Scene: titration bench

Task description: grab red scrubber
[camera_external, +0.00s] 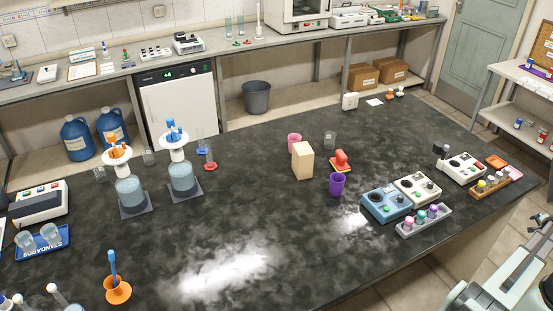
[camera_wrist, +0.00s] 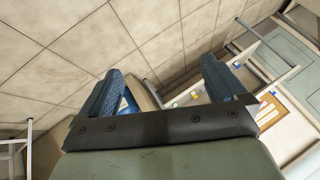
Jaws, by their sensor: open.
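The red scrubber (camera_external: 342,160) appears to be the small red piece with a rounded top on the black bench. It lies right of the tan block (camera_external: 303,161) and behind the purple cup (camera_external: 337,184). My gripper (camera_wrist: 162,68) shows in the wrist view with its two blue fingers spread apart and nothing between them. It points towards the floor tiles and the far shelf, away from the scrubber. In the external view, only part of my arm shows at the lower right, well apart from the scrubber. The scrubber does not show in the wrist view.
A pink cup (camera_external: 294,142) and a glass beaker (camera_external: 329,140) stand behind the scrubber. Blue (camera_external: 387,204) and white (camera_external: 417,188) instruments and a grey vial rack (camera_external: 424,220) lie to its right. The bench front is mostly clear. An orange holder (camera_external: 118,290) stands front left.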

